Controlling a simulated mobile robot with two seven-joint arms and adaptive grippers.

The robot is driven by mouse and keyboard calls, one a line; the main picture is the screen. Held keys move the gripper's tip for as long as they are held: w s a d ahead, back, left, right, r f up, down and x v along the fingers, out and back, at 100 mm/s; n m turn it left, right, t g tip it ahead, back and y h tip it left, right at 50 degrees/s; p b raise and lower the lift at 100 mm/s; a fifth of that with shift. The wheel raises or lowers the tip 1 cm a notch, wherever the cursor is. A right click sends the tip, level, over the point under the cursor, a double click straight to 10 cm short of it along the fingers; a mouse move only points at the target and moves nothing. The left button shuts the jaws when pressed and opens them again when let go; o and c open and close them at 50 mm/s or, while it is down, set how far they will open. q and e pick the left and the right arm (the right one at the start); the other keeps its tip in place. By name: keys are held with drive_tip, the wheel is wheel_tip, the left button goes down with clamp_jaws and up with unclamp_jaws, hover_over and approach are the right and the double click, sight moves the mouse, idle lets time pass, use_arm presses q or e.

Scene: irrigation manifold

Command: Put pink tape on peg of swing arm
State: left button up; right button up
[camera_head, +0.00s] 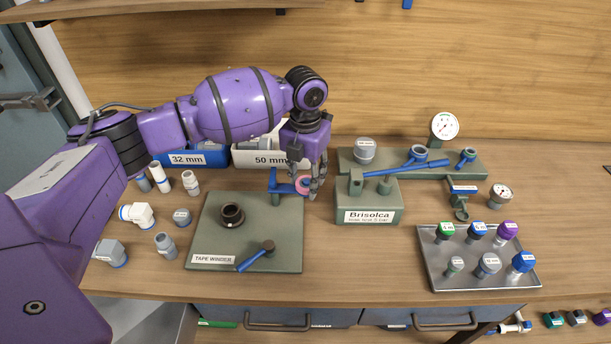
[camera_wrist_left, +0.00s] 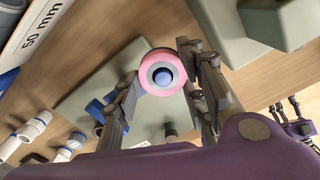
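The pink tape (camera_head: 302,186) is a ring at the raised blue swing arm (camera_head: 281,184) on the green tape winder base (camera_head: 287,232). My right gripper (camera_wrist_left: 285,108) shows small at the right edge of the left wrist view, fingers apart and empty.
The Brisolca test block (camera_head: 385,204) with its blue lever stands close right of my left gripper. The 50 mm bin (camera_head: 253,159) and 32 mm bin (camera_head: 205,158) are behind. A tray (camera_head: 430,262) of capped fittings lies right; loose white and grey fittings (camera_head: 137,214) lie left.

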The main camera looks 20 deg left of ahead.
use_arm(q)
drive_tip(key=shift+o, duration=1)
wheel_tip(320, 180, up, 12)
drive_tip(key=shift+r, duration=0.25)
